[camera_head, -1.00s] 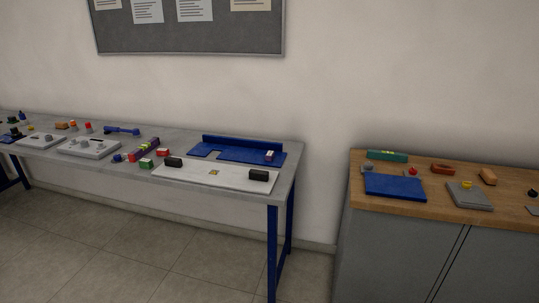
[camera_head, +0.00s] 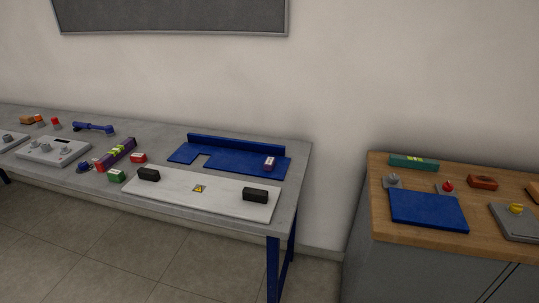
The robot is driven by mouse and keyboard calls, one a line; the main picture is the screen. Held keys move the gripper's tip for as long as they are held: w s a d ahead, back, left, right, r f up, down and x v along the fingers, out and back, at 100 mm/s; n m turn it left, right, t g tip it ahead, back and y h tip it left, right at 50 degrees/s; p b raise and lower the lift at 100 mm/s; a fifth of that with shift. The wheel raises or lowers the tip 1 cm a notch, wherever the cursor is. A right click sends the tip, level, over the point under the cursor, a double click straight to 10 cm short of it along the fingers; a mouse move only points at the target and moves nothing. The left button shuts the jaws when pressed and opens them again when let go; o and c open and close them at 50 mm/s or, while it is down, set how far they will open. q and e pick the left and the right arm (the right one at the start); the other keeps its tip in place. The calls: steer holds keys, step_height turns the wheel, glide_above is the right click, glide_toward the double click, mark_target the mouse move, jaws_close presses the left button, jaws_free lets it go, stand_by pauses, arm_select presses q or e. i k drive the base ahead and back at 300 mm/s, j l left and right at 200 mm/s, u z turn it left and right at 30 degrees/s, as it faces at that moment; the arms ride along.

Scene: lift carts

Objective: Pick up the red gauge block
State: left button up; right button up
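A small red block (camera_head: 138,158) with a light mark lies on the grey table (camera_head: 300,160), just right of a long purple-and-yellow piece. It fits the red gauge block, though its markings are too small to read. A similar green block (camera_head: 116,176) with a light top stands in front of it. A dark reddish block (camera_head: 269,163) with a white label sits at the right end of the blue fixture plate (camera_head: 225,160). Neither of my grippers is in view.
A white plate (camera_head: 215,198) with two black blocks lies along the table's front edge. A grey box (camera_head: 52,151) and a blue tool (camera_head: 93,127) are at left. A wooden-topped cabinet (camera_head: 385,233) stands at right, beyond a floor gap.

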mark_target(139, 157)
steer(key=i+j+u, duration=0.15)
steer(key=j, duration=0.3)
steer(key=i+j+u, duration=0.1)
steer(key=i+j, duration=0.15)
steer(key=j, duration=0.15)
steer(key=i+j+u, duration=0.15)
steer(key=j, duration=0.25)
steer(key=i+j+u, duration=0.1)
steer(key=i+j, duration=0.25)
steer(key=l, duration=0.4)
steer(key=k+z, duration=0.05)
